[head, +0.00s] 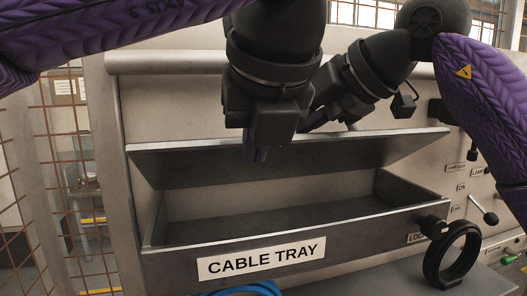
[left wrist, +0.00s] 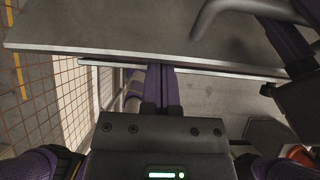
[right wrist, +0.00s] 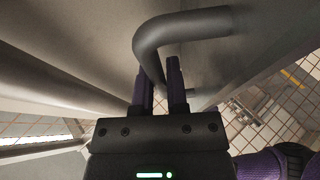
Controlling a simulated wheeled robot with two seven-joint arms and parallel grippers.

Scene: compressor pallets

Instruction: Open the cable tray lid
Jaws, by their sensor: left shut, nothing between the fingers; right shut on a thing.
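The cable tray (head: 370,216) is a grey metal box with a white "CABLE TRAY" label on its front. Its lid (head: 350,152) is tilted up, and the empty-looking inside shows below it. The lid's bent grey handle (right wrist: 185,24) shows in the right wrist view, also in the left wrist view (left wrist: 215,18). My right gripper (right wrist: 161,72) is shut on the handle; in the head view it is partly behind the left one. My left gripper (head: 260,153) is shut and empty in front of the lid. Its fingers (left wrist: 161,85) reach the lid edge; contact is unclear.
A black ring (head: 452,252) sticks out at the tray's right front corner. A lever (head: 484,210) and labelled controls are on the panel at right. A blue coiled thing (head: 240,289) lies below the tray. A wire mesh fence (head: 60,150) stands at left.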

